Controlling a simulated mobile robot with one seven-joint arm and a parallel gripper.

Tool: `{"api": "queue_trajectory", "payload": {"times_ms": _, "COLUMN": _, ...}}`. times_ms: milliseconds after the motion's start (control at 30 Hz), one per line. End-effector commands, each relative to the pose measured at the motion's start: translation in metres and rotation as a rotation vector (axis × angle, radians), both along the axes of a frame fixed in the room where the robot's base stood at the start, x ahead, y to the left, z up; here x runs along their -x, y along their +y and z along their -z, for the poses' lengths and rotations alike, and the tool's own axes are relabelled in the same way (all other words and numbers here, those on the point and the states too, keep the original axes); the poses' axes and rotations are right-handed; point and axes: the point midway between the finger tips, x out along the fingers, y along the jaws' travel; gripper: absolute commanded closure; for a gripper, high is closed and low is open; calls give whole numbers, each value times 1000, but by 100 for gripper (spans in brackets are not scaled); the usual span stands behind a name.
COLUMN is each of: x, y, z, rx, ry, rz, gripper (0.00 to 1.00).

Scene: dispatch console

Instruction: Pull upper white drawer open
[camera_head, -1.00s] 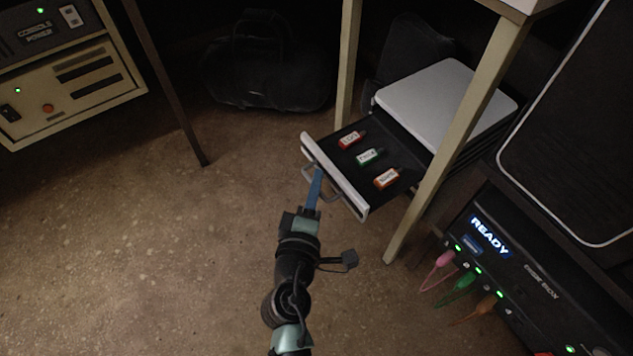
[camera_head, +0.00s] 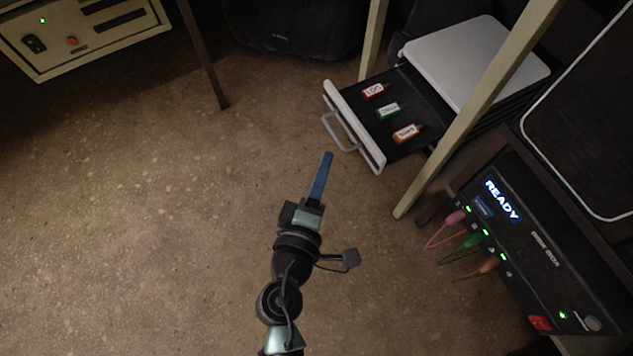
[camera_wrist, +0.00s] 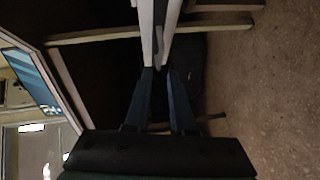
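The upper white drawer (camera_head: 355,128) stands pulled out of a low cabinet with a white top (camera_head: 475,60). Its dark inside shows, with small labelled red (camera_head: 374,92), green (camera_head: 388,110) and orange (camera_head: 405,133) items lying in it. A grey bar handle (camera_head: 338,134) is on its white front. My gripper (camera_head: 327,158) is just short of the handle, below and left of it, apart from it. In the wrist view my gripper's two blue fingers (camera_wrist: 158,72) have a gap between them, with nothing held. The white drawer front (camera_wrist: 147,25) appears beyond the fingertips.
A pale table leg (camera_head: 480,105) stands close to the right of the drawer. A black box with a lit READY display (camera_head: 502,199) and coloured cables is at the lower right. A dark bag (camera_head: 290,30) lies behind. The floor (camera_head: 130,220) to the left is clear.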

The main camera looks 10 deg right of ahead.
Motion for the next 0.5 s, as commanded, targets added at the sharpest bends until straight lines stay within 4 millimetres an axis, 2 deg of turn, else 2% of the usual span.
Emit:
{"api": "queue_trajectory", "payload": {"times_ms": 33, "x": 9, "y": 5, "z": -1, "rx": 0, "ry": 4, "rz": -4, "gripper": 77}}
{"api": "queue_trajectory", "payload": {"times_ms": 200, "x": 30, "y": 14, "z": -5, "rx": -1, "ry": 1, "rz": -2, "gripper": 77}}
{"api": "queue_trajectory", "payload": {"times_ms": 500, "x": 40, "y": 18, "z": -7, "rx": 0, "ry": 0, "rz": 0, "gripper": 77}}
